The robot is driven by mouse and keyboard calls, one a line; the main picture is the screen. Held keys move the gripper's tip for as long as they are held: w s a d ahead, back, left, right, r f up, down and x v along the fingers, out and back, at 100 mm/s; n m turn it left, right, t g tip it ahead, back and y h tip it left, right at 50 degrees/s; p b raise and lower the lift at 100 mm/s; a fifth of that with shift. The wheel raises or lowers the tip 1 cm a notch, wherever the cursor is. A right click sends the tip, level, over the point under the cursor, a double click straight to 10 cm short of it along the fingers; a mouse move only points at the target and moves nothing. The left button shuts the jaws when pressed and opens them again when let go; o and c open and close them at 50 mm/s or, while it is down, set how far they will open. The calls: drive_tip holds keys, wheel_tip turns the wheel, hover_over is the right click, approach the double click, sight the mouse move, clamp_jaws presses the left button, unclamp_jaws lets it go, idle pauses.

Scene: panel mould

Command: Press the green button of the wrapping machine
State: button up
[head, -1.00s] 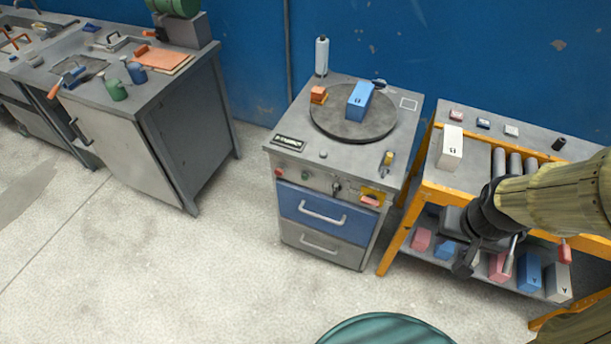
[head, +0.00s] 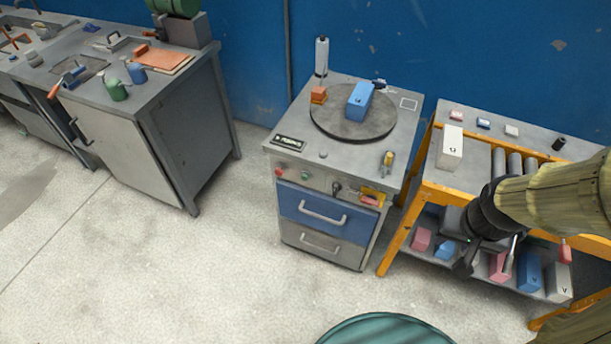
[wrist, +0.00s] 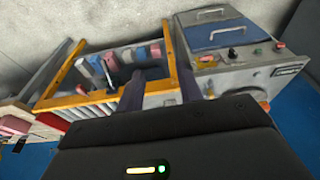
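The wrapping machine (head: 330,165) is a grey cabinet with blue and grey drawers in the middle of the head view. Its small green button (head: 304,175) is on the front panel, to the right of a red button (head: 279,171). In the wrist view the machine is upside down at the top right, with the green button (wrist: 258,51) beside the red one (wrist: 280,44). My gripper (head: 487,259) is in front of the yellow-framed roller stand, well right of the button and apart from it. Its two dark fingers (wrist: 161,76) are spread with nothing held between them.
A round turntable (head: 345,128) on the machine's top carries a blue box (head: 360,100). The yellow stand (head: 395,240) holds several boxes on its lower shelf. A teal round object (head: 385,331) is at the bottom edge. The floor (head: 200,270) left of the machine is clear.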

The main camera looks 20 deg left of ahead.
idle(0.4)
clamp_jaws()
idle(1.6)
